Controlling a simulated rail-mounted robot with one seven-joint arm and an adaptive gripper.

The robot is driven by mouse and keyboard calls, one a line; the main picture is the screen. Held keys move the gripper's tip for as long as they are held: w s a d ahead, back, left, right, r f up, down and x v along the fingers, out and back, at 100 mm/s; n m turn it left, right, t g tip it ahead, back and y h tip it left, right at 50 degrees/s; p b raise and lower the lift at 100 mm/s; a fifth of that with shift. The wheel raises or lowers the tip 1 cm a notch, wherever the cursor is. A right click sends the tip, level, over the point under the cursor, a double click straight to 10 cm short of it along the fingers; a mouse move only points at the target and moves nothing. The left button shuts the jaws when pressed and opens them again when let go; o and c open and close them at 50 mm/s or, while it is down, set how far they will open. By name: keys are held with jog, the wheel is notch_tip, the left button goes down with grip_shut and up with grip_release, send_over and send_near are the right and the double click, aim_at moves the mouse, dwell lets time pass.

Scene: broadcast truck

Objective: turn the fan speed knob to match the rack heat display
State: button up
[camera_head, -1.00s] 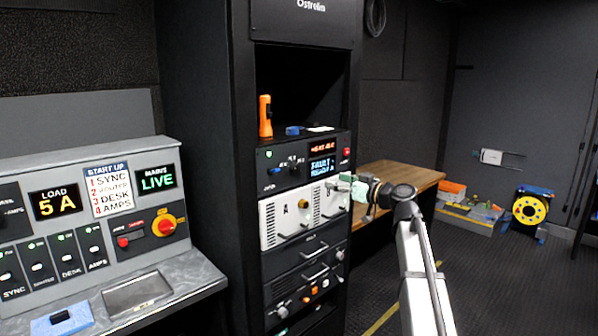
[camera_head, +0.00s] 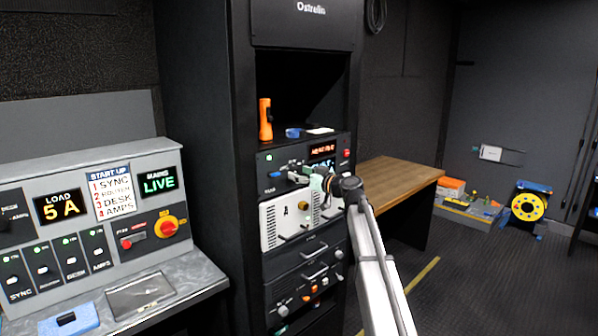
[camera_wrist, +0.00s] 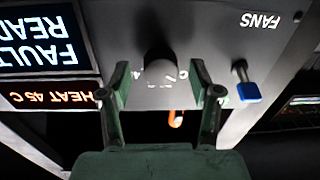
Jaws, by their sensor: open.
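The rack unit with the fan controls (camera_head: 265,165) is the upper black panel in the head view. Its orange heat display (camera_head: 322,149) is partly in view above my gripper. In the wrist view, which is upside down, the heat display (camera_wrist: 48,96) reads HEAT 45 C. The dark round fan speed knob (camera_wrist: 160,70) has a pale mark and sits between my gripper's (camera_wrist: 160,75) two green fingers. The fingers are open, one on each side of the knob; I cannot tell if they touch it. In the head view, my gripper (camera_head: 308,180) hides part of the panel.
A blue-handled switch (camera_wrist: 247,90) is close beside one finger, near the FANS label (camera_wrist: 259,20). A cyan text display (camera_wrist: 40,35) is on the other side. An orange torch (camera_head: 265,120) stands atop the unit. A white unit (camera_head: 275,215) is below.

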jog(key=shift+w+a, duration=0.3)
jog(key=c, duration=1.1)
jog(key=shift+c, duration=0.2)
